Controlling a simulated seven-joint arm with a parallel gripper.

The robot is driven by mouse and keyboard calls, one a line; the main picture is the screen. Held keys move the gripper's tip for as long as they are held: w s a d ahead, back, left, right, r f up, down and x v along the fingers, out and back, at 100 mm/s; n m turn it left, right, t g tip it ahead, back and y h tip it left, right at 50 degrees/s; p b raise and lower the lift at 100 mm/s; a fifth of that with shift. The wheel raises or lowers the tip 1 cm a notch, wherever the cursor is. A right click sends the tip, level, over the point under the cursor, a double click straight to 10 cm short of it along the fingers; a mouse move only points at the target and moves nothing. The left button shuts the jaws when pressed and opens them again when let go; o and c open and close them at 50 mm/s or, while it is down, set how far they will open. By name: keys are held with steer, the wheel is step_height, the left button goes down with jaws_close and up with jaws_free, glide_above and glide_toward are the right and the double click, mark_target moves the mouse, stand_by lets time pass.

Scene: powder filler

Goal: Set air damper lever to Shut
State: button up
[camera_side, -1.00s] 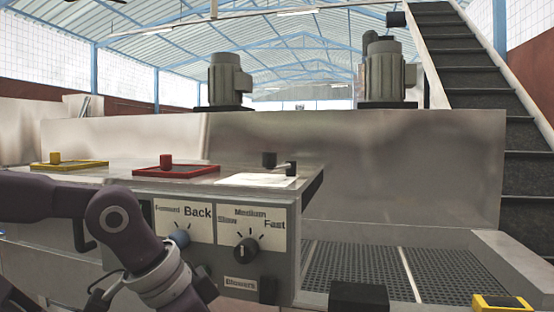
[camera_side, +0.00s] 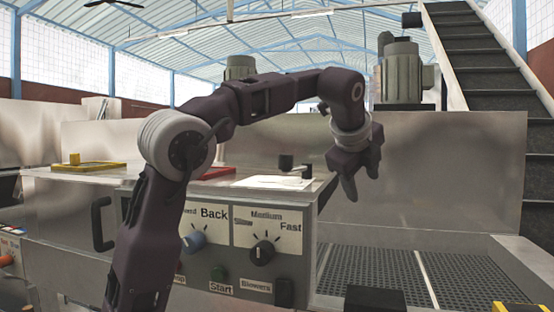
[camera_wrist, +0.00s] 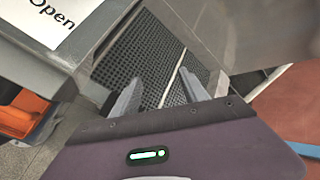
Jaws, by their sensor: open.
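The air damper lever (camera_side: 286,162) stands on the machine's top near its right edge. It has a black knob on the left and a short arm to a pivot on the right. A white label plate (camera_side: 268,183) lies in front of it. In the wrist view, part of a white label (camera_wrist: 62,22) reads "Open"; the lever is out of that view. My gripper (camera_side: 363,184) is open and empty, pointing down, to the right of the lever in the picture. In the wrist view my gripper (camera_wrist: 162,88) has its fingers apart over the dark grating.
Yellow (camera_side: 92,166) and red (camera_side: 217,173) framed covers lie on the top. A perforated grating (camera_side: 380,272) lies low at the right. A steel wall (camera_side: 450,180) stands behind.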

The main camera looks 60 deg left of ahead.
mark_target(291, 158)
steer(key=s+a+r+g+y, duration=0.1)
steer(key=s+a+r+y, duration=0.3)
steer(key=a+r+y, duration=0.3)
steer(key=s+a+r+n+g+y, duration=0.25)
steer(key=s+a+g+y, duration=0.2)
steer(key=g, duration=0.25)
steer(key=f+g, duration=0.1)
steer(key=d+f+g, duration=0.1)
steer(key=f+g, duration=0.1)
steer(key=s+f+g, duration=0.1)
steer(key=f, duration=0.1)
steer(key=shift+d+f+m+g, duration=0.15)
steer(key=shift+f+m+g, duration=0.1)
steer(key=shift+g, duration=0.15)
steer(key=x, duration=0.7)
jaws_close()
steer(key=shift+d, duration=0.1)
